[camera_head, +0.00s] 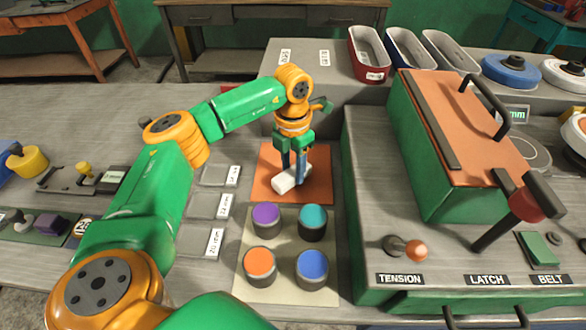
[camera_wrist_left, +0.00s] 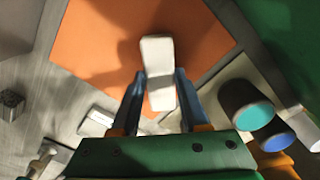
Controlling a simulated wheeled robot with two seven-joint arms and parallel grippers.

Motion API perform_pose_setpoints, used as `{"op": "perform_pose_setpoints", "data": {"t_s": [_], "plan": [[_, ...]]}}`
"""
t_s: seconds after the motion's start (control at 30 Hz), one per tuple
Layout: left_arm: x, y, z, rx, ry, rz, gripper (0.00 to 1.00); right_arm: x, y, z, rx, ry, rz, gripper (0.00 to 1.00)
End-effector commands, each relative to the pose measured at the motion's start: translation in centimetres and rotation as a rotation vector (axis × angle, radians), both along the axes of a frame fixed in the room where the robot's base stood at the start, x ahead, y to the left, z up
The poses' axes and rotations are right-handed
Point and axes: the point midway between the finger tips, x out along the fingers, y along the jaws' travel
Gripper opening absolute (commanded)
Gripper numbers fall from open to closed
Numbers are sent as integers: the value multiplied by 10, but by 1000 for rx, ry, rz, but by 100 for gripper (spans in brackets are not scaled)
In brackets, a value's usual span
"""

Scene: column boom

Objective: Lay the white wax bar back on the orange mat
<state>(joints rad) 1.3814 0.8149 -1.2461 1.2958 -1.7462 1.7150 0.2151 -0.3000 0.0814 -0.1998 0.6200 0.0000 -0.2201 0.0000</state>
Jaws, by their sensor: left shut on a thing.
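The white wax bar (camera_head: 287,182) is between the fingers of my left gripper (camera_head: 295,178), which is shut on it. The orange mat (camera_head: 319,165) is beneath, and the bar is over its near part. In the left wrist view, the bar (camera_wrist_left: 158,55) sticks out past the blue fingers of the gripper (camera_wrist_left: 161,90), in front of the orange mat (camera_wrist_left: 90,40). A dark shadow falls on the mat beside the bar. I cannot tell whether the bar touches the mat. My right gripper is not in view.
Several colored pots, including a purple one (camera_head: 266,220) and a teal one (camera_head: 313,223), stand on a pale mat (camera_head: 287,290) just in front. A green machine (camera_head: 420,150) with an orange lid rises on the right. Labeled grey pads (camera_head: 210,205) lie on the left.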

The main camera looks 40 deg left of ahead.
Motion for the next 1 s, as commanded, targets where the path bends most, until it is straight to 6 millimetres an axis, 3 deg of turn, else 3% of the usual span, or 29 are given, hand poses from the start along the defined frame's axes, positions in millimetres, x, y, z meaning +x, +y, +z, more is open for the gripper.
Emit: {"op": "perform_pose_setpoints", "data": {"t_s": [0.37, 0.4, 0.5, 0.87, 1.0], "plan": [[0, 0, -10, 0, -2, -2, 0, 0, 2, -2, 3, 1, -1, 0], [0, 0, -11, 0, -1, -2, 47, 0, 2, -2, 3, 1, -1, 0], [0, 0, -10, 0, -1, -2, 74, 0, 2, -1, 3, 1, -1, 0], [0, 0, -3, -1, -3, -3, 74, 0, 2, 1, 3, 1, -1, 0], [1, -1, 24, -1, -7, -3, 74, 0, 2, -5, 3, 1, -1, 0]]}}
